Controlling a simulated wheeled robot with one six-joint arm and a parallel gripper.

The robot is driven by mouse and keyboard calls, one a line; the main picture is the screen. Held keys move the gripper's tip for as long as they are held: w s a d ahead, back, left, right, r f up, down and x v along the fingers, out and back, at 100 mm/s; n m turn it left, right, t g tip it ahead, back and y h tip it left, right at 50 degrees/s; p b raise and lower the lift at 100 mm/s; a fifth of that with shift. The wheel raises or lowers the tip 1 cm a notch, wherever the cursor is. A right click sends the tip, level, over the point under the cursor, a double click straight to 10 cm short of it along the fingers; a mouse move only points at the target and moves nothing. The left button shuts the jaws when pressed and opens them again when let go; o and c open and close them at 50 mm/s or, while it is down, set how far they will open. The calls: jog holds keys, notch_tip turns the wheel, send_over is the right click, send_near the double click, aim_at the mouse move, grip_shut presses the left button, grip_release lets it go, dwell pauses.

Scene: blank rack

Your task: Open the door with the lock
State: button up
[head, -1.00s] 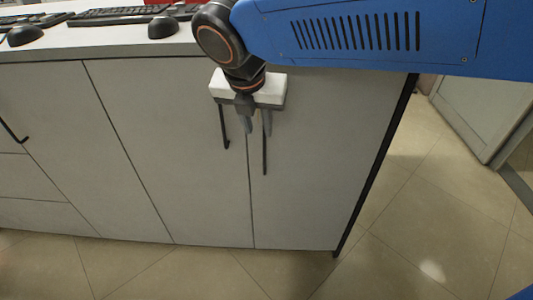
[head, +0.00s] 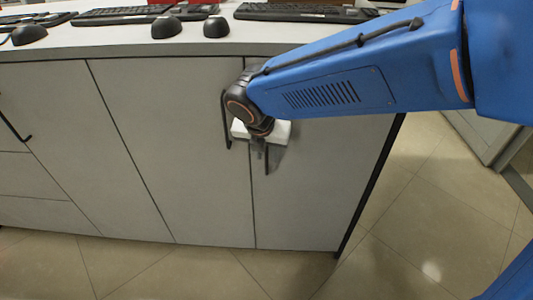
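The grey cabinet has a right-hand door (head: 310,200) with a black vertical bar handle (head: 267,168) near its left edge. My gripper (head: 267,155) is in front of this handle, with its fingers pointing down and toward the door. The fingers look apart, and the lower end of the handle shows between or just behind them. I cannot tell whether they touch it. The neighbouring door (head: 190,170) has a similar black handle (head: 225,125), left of my gripper. Both doors look shut. I cannot make out a lock; my gripper and wrist hide the upper part of the right door's handle.
The countertop (head: 120,43) above holds keyboards (head: 300,12) and black mice (head: 166,27). Another black handle (head: 15,122) is on the cabinet's far left. Open tiled floor (head: 410,240) lies in front and to the right. A pale door (head: 480,130) stands at the right.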

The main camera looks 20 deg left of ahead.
jog(key=shift+f, duration=0.1)
grip_shut()
dwell(1.4)
